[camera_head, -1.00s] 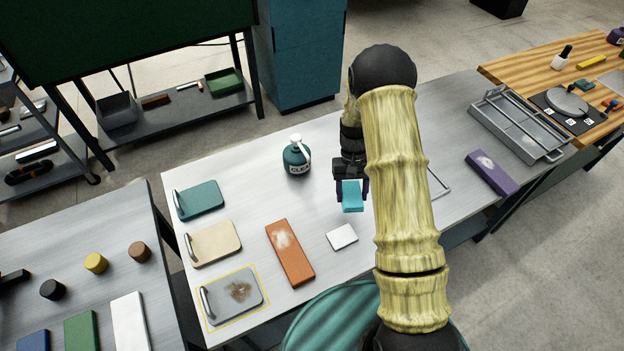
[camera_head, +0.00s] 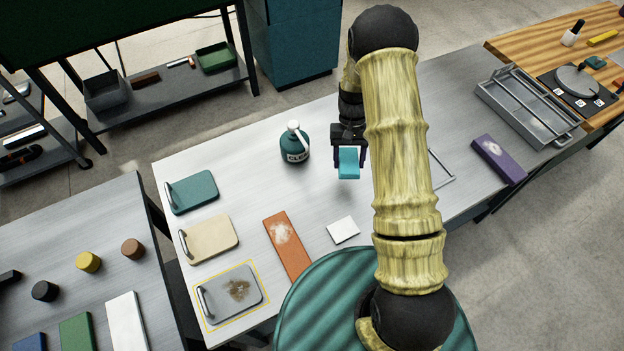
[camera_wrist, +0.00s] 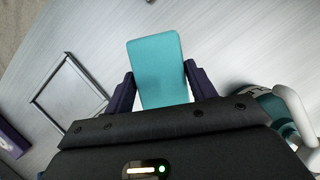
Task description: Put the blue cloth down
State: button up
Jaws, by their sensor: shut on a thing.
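The blue cloth (camera_head: 348,163) is a small teal-blue block-like pad. My gripper (camera_head: 350,160) is shut on it, over the middle of the grey metal table (camera_head: 310,205). In the wrist view the cloth (camera_wrist: 157,70) sits between the two dark fingers (camera_wrist: 160,85) and sticks out beyond them. The table surface shows behind it. Whether the cloth touches the table I cannot tell. My arm covers part of the table to the right.
A green cleaner bottle (camera_head: 295,145) stands just left of my gripper. A white pad (camera_head: 343,230), an orange board (camera_head: 287,246) and handled plates, one stained (camera_head: 231,295), lie nearer and left. A thin metal frame (camera_head: 442,170) and purple block (camera_head: 498,161) lie right.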

jog(key=w+d+m+t+y+b, duration=0.2)
jog(key=w+m+b, duration=0.4)
jog(key=m, duration=0.6)
jog(key=shift+w+d+m+t+y+b, duration=0.2)
jog(key=shift+d+m+t+y+b, duration=0.15)
jog(key=shift+y, duration=0.55)
jog(key=p, duration=0.3)
send_near(309, 182)
jog(key=shift+w+d+f, duration=0.2)
jog(key=shift+d+f, duration=0.3)
jog(key=shift+f, duration=0.1)
jog(key=shift+w+d+f, duration=0.2)
jog(key=shift+d+f, duration=0.25)
jog(key=shift+f, duration=0.15)
jog(key=shift+s+a+f, duration=0.15)
jog(key=shift+a+f, duration=0.15)
jog(key=a+f, duration=0.1)
jog(key=s+a+p, duration=0.1)
jog(key=a+f, duration=0.1)
jog(key=shift+s+a+f, duration=0.25)
jog(key=shift+a+f, duration=0.1)
jog(key=shift+a, duration=0.05)
